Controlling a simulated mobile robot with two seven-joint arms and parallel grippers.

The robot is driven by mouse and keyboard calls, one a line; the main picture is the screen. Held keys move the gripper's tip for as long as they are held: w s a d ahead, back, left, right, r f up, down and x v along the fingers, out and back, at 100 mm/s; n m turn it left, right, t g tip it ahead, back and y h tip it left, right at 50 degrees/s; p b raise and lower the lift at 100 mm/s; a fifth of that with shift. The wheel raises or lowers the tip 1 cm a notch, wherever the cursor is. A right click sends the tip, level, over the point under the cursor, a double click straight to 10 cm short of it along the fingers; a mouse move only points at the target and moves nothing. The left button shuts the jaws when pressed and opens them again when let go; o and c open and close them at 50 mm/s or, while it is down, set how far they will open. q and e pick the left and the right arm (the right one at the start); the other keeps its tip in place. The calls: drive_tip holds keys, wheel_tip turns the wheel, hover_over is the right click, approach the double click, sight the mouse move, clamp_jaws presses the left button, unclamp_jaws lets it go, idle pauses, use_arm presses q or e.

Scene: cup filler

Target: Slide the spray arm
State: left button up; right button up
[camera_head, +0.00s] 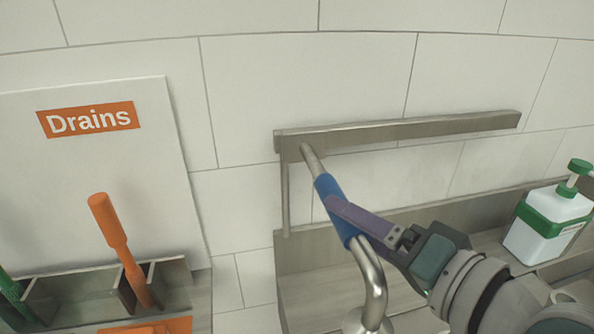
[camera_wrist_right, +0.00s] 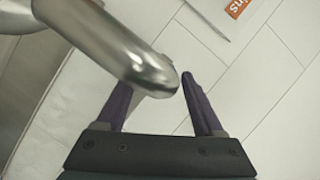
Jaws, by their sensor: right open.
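The spray arm is a bent metal pipe with a blue sleeve (camera_head: 328,188). It hangs from a slotted metal rail (camera_head: 400,131) on the wall, near the rail's left end. My right gripper (camera_head: 336,208), with purple fingers, comes in from the lower right and its fingers lie at the blue sleeve. In the right wrist view the metal pipe (camera_wrist_right: 110,45) crosses in front of my right gripper (camera_wrist_right: 168,82) and hides part of the left finger. The fingers stand apart. Whether the sleeve lies between them or beside them I cannot tell. My left gripper is not in view.
A white bottle with a green pump (camera_head: 545,225) stands on a metal ledge at the right. A "Drains" board (camera_head: 100,170) is at the left, with an orange-handled tool (camera_head: 115,235) in a holder. The wall right of the spray arm under the rail is clear.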

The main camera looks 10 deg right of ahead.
drive_tip(key=shift+x, duration=1.6)
clamp_jaws()
